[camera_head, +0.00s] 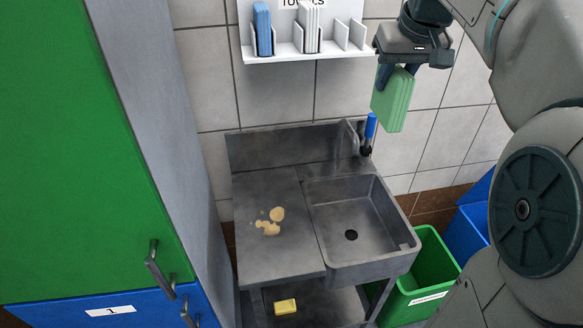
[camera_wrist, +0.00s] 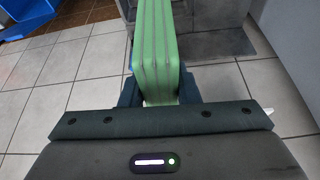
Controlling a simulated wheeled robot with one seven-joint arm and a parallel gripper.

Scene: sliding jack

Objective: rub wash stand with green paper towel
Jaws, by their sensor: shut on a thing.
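My gripper (camera_head: 396,72) is shut on the green paper towel (camera_head: 393,101), a folded stack with several layers. I hold it in the air, above and to the right of the wash stand. In the wrist view the green towel (camera_wrist: 155,45) stands between the two fingers (camera_wrist: 160,92). The grey metal wash stand (camera_head: 262,190) has a flat worktop at left and a sink basin (camera_head: 345,215) with a drain at right. A yellowish stain (camera_head: 270,222) lies on the worktop. The towel is apart from the stand.
A wall rack (camera_head: 298,52) holds a blue towel (camera_head: 263,30) and a white towel (camera_head: 309,25). A blue-handled tap (camera_head: 369,130) stands behind the sink. A yellow block (camera_head: 285,306) lies on the lower shelf. A green bin (camera_head: 425,275) stands right, a green-blue cabinet (camera_head: 90,150) left.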

